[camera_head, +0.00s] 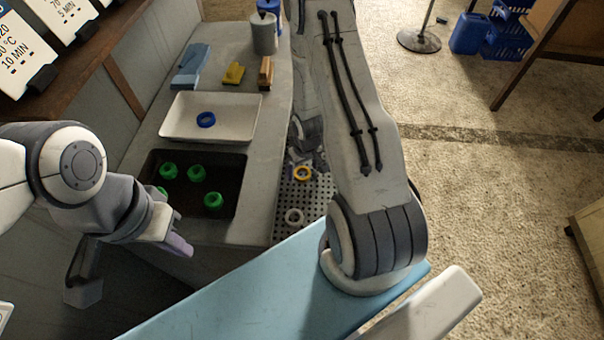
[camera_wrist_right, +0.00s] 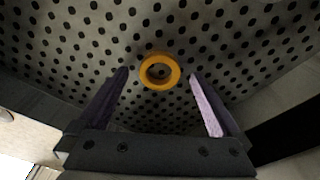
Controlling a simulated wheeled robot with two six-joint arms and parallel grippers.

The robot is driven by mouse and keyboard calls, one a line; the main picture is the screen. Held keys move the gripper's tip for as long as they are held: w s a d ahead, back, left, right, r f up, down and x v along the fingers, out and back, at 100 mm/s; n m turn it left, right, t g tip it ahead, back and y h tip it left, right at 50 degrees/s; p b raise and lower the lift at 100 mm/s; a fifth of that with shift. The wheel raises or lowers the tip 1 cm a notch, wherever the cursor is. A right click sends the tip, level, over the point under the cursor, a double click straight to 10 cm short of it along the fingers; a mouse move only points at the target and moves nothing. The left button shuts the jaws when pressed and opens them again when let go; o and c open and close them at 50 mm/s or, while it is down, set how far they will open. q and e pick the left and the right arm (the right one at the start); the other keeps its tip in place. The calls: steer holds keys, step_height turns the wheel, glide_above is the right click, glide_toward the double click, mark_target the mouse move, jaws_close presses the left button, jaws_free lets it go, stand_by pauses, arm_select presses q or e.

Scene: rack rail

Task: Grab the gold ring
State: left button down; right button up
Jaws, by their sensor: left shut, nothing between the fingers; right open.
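The gold ring (camera_head: 302,173) lies on the perforated metal plate (camera_head: 283,220), beside my right gripper (camera_head: 307,163) in the head view. In the right wrist view the gold ring (camera_wrist_right: 160,71) lies flat, just ahead of and between the fingertips. The right gripper (camera_wrist_right: 158,75) is open and empty, with a clear gap between each finger and the ring. My left gripper (camera_head: 184,240) is shut and empty at the lower left, near the counter's front. Part of my right gripper is hidden by my own arm in the head view.
Blue, yellow and wooden items and a grey canister (camera_head: 263,34) stand at the back.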

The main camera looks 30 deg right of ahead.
steer(key=shift+f, duration=0.4)
steer(key=c, duration=1.4)
steer(key=shift+r, duration=0.1)
